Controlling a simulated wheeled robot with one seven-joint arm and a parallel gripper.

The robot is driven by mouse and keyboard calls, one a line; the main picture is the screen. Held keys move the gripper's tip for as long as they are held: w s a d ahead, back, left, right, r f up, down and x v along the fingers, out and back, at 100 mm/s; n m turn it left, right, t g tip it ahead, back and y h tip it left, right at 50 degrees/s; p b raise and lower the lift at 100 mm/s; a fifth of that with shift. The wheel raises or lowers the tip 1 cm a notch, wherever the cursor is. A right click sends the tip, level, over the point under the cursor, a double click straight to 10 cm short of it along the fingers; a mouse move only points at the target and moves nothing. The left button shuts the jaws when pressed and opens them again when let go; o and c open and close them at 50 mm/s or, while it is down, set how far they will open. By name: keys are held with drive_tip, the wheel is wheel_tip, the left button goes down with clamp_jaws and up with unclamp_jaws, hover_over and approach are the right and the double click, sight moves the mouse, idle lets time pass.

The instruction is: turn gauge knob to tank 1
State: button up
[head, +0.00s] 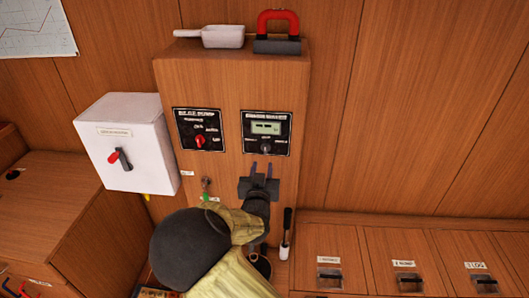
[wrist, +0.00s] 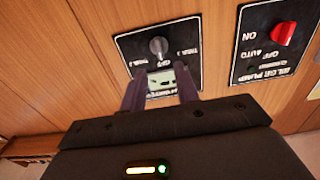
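The gauge panel (head: 284,117) is a black plate with a small lit display (head: 267,127) and a grey knob (head: 265,147) below it. In the wrist view the panel (wrist: 130,45) appears upside down, with the knob (wrist: 158,46) above the display (wrist: 160,82). The knob seems to point at OFF, between two tank labels too small to read surely. My gripper (head: 262,167) is open and empty just below the panel in the head view. In the wrist view its fingers (wrist: 160,70) are spread apart on either side of the display, close to the knob but not around it.
A bilge pump panel (head: 198,129) with a red knob is left of the gauge panel. A white switch box (head: 126,143) stands farther left. A scoop (head: 223,37) and a red-handled item (head: 278,30) rest on the cabinet top. A key (head: 206,187) sits below the pump panel.

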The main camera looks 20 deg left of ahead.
sight(265, 151)
drive_tip(key=p+x, duration=0.1)
drive_tip(key=x, duration=0.6)
drive_tip(key=shift+w, duration=0.35)
clamp_jaws()
